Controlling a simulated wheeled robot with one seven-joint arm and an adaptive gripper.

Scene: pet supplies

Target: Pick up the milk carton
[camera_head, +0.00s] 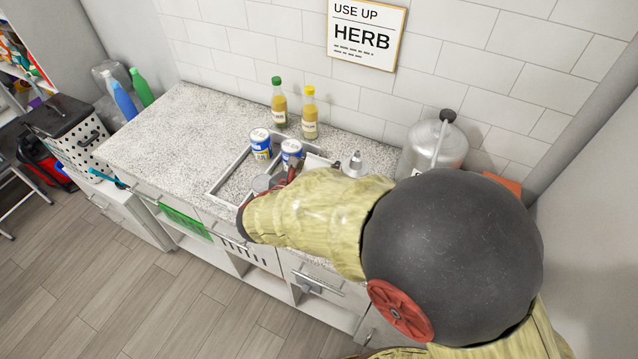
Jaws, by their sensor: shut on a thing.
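My gripper (291,171) is at the counter, and only a few dark and reddish parts of it show past my yellow-sleeved arm. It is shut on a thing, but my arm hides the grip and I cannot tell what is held. A pale, flat-looking white shape (317,161) shows just right of the gripper, behind the arm. I cannot tell whether it is the milk carton. No carton is clearly recognisable in the head view.
A blue-and-white can (261,144) and a similar can (291,151) stand close to my gripper, by a grey tray (221,181). A green-capped bottle (279,103) and yellow-capped bottle (310,113) stand behind. The left counter (180,135) is clear.

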